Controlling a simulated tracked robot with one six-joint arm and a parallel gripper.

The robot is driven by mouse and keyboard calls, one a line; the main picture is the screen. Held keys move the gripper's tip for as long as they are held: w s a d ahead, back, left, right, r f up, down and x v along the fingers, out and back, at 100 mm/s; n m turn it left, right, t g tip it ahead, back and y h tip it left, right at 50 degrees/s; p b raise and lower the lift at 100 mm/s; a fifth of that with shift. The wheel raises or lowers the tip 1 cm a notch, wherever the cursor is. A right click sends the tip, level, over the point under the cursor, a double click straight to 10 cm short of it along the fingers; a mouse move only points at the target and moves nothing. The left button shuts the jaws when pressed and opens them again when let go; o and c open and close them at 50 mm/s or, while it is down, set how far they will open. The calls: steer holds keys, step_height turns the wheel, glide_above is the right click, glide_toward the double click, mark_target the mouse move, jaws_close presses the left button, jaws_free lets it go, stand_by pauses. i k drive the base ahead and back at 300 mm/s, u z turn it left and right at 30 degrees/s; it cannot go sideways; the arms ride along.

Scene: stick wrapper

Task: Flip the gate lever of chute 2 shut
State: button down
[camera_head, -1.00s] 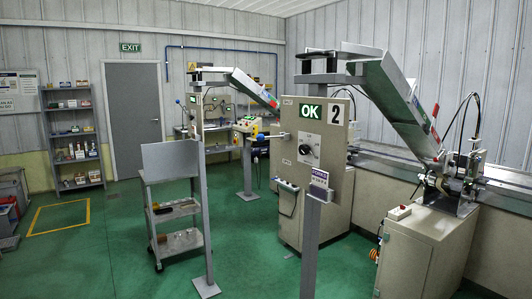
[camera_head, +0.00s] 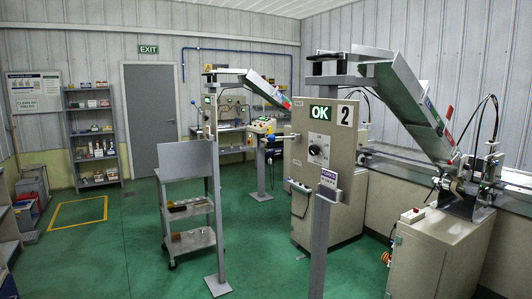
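Chute 2 (camera_head: 411,97) is a sloping grey metal channel with a green inside at the right. The cabinet area shows a green OK display (camera_head: 320,113) and a sign with the number 2 (camera_head: 345,114). A small red part (camera_head: 450,112) shows at the chute's right side; I cannot tell if it is the gate lever. A short bar (camera_head: 279,137) juts left beside the cabinet, also unclear. The lever's position cannot be read. My gripper is not in view.
A second chute (camera_head: 265,88) slopes behind, with its own post (camera_head: 213,190). A grey trolley (camera_head: 190,240) stands beside that post. A cream machine base (camera_head: 435,255) is at the right. Open green floor (camera_head: 120,255) lies to the left.

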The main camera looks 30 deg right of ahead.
mark_target(270, 138)
steer(key=i, duration=1)
steer(key=u, duration=0.05)
